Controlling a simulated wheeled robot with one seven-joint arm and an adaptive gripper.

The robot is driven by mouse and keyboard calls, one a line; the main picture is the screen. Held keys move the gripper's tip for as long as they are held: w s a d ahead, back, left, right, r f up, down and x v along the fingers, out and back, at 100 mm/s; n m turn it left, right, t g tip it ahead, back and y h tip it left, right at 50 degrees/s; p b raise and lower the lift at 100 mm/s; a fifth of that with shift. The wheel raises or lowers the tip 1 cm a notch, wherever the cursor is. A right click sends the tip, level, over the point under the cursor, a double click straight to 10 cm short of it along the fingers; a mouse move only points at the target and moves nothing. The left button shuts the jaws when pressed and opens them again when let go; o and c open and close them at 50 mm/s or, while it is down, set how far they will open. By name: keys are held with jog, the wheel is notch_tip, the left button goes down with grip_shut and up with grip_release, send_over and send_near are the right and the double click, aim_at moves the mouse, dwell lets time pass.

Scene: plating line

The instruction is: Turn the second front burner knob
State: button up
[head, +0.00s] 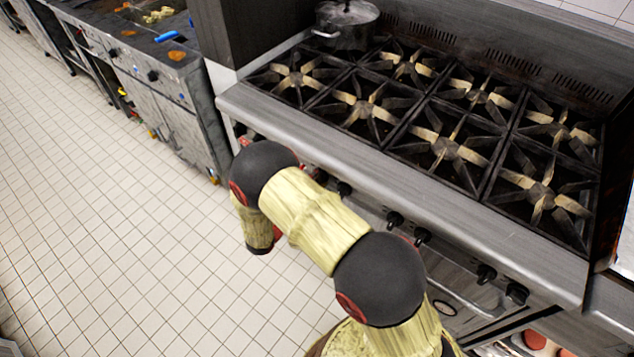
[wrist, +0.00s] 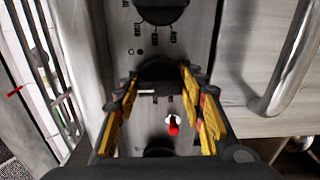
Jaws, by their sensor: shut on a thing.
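The range (head: 400,168) stands at the right in the head view, with black burner knobs (head: 395,218) along its front panel below the steel edge. In the wrist view, a dark knob (wrist: 157,72) with a pale pointer mark sits between the yellow-padded fingers of my gripper (wrist: 158,88). My gripper is shut on this knob, one finger on each side. Its place in the row cannot be told from the wrist view. In the head view, my arm hides the gripper and part of the panel.
Another knob with printed marks (wrist: 162,10) is at the top of the wrist view. A red indicator (wrist: 173,125) lies below the held knob. A curved metal handle (wrist: 292,65) is at right. A lidded pot (head: 346,22) stands on the back left burner. The tiled floor (head: 130,230) at left is clear.

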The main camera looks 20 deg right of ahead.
jog(key=shift+f+m, duration=0.1)
jog(key=shift+m, duration=0.3)
jog(key=o, duration=1)
jog(key=shift+o, duration=0.7)
jog(key=v, duration=1.2)
